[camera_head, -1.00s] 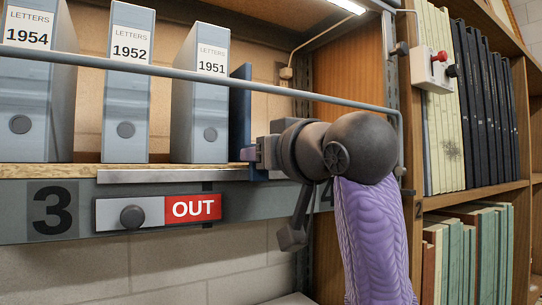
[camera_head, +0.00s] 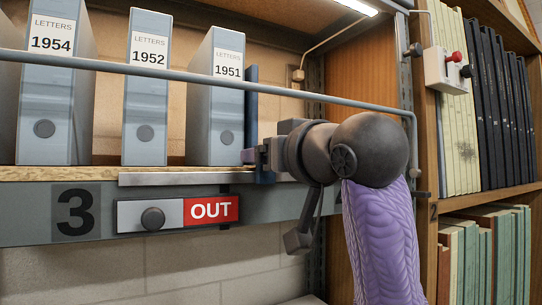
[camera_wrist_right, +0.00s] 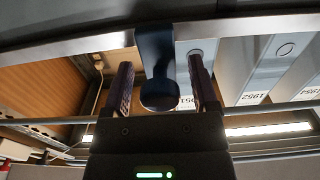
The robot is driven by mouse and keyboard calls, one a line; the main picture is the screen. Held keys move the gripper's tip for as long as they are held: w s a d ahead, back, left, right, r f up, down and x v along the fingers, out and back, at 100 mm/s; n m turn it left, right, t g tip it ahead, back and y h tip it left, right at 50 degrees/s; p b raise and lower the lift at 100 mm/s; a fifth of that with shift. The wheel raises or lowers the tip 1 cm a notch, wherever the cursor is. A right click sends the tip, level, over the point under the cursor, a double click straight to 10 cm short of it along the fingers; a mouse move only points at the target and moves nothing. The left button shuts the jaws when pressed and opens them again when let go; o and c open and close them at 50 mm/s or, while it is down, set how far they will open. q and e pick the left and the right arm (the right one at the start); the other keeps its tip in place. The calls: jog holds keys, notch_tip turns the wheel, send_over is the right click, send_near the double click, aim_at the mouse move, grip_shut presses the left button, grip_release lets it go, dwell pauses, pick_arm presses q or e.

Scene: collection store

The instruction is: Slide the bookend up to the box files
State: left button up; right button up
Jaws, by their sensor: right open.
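The bookend (camera_head: 252,105) is a dark blue upright plate on the shelf, just right of the grey box file labelled 1951 (camera_head: 228,105). From this angle I cannot tell whether they touch. Box files 1952 (camera_head: 147,105) and 1954 (camera_head: 47,100) stand upright further left, with gaps between them. My right gripper (camera_head: 252,158) is at the shelf's front edge, below the bookend's plate. In the right wrist view its two purple-padded fingers (camera_wrist_right: 160,85) are open, on either side of the bookend's dark blue stem and round knob (camera_wrist_right: 160,94). My left gripper is not in view.
A grey rail (camera_head: 300,97) runs across the front of the shelf above my right gripper. A metal strip (camera_head: 190,178) and a slider marked OUT (camera_head: 211,211) are on the shelf front. A wooden upright (camera_head: 425,120) and a switch box (camera_head: 447,72) stand to the right.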

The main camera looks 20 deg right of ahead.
jog(key=s+b, duration=0.4)
jog(key=s, duration=0.6)
jog(key=shift+d, duration=0.4)
